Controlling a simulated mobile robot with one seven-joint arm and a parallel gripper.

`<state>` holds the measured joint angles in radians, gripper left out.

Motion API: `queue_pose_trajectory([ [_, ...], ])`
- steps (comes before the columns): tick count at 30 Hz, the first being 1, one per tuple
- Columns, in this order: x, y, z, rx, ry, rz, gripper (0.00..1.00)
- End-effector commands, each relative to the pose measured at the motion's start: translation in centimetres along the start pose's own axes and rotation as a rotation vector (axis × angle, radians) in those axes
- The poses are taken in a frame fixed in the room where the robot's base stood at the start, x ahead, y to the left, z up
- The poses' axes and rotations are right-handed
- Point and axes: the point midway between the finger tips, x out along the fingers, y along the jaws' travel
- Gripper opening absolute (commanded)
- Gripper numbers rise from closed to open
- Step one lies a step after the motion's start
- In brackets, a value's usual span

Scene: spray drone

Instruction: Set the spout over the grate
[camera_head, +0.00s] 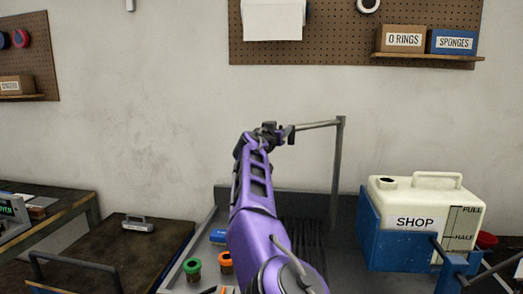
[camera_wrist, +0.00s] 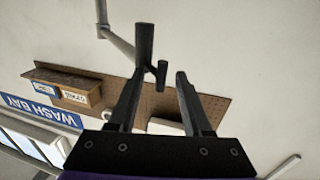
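The spout (camera_head: 318,125) is a thin grey pipe at the top of an upright post, reaching left toward my gripper (camera_head: 275,132). In the wrist view the grey pipe (camera_wrist: 117,42) runs to a dark end piece with a short peg (camera_wrist: 162,74). My gripper's two fingers (camera_wrist: 161,80) are spread apart. The peg shows between the fingertips, with a gap to the right finger; whether the left finger touches the end piece I cannot tell. The dark ribbed grate (camera_head: 305,235) lies in the grey basin below, partly hidden by my purple arm.
A cream SHOP tank (camera_head: 420,215) sits in a blue holder right of the post. Green-topped (camera_head: 192,269) and orange-topped (camera_head: 225,262) jars stand in the basin's left part. A pegboard (camera_head: 330,45) with a shelf hangs on the wall above. The wall space left of my arm is clear.

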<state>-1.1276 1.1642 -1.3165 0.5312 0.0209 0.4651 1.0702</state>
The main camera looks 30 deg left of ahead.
Motion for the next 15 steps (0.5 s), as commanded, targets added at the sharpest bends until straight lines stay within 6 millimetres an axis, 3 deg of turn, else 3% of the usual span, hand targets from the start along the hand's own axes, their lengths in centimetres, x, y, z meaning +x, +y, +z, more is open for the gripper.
queue_pose_trajectory([
  [1, -0.9, -0.3, 0.7, 0.006, -0.002, -0.005, 0.50],
  [15, -8.3, -0.7, 0.8, 0.008, -0.012, -0.005, 0.50],
])
